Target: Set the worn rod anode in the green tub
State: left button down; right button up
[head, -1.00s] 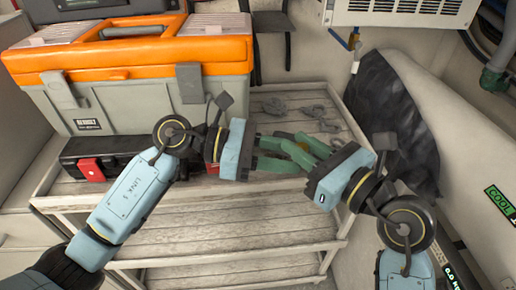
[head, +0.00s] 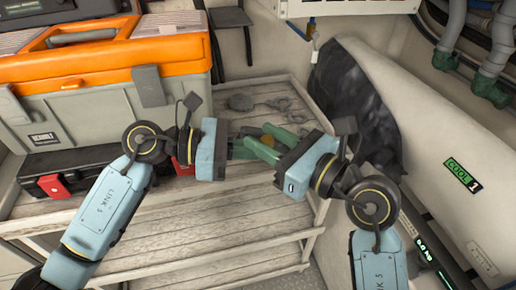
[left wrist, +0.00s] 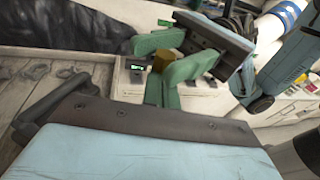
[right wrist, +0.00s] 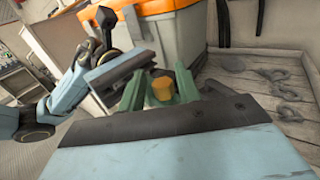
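My left gripper (head: 243,148) and right gripper (head: 266,144) meet almost tip to tip above the bench, their green fingers overlapping. A short brass-coloured piece, apparently the end of the worn rod anode, shows at the left gripper's fingertips in the left wrist view (left wrist: 167,61). It also shows between the right gripper's fingers in the right wrist view (right wrist: 162,88). The left fingers stand close together and seem shut on the anode. Whether the right fingers press on it or only surround it is unclear. The rest of the anode is hidden by the fingers. I see no green tub.
A grey toolbox (head: 95,95) with an orange lid stands at the back left, a black case with a red latch (head: 53,186) below it. Grey shackles (head: 290,112) lie at the back of the slatted bench (head: 200,225). A dark cloth (head: 350,95) hangs at right.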

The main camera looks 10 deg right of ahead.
jog(key=shift+o, duration=1.1)
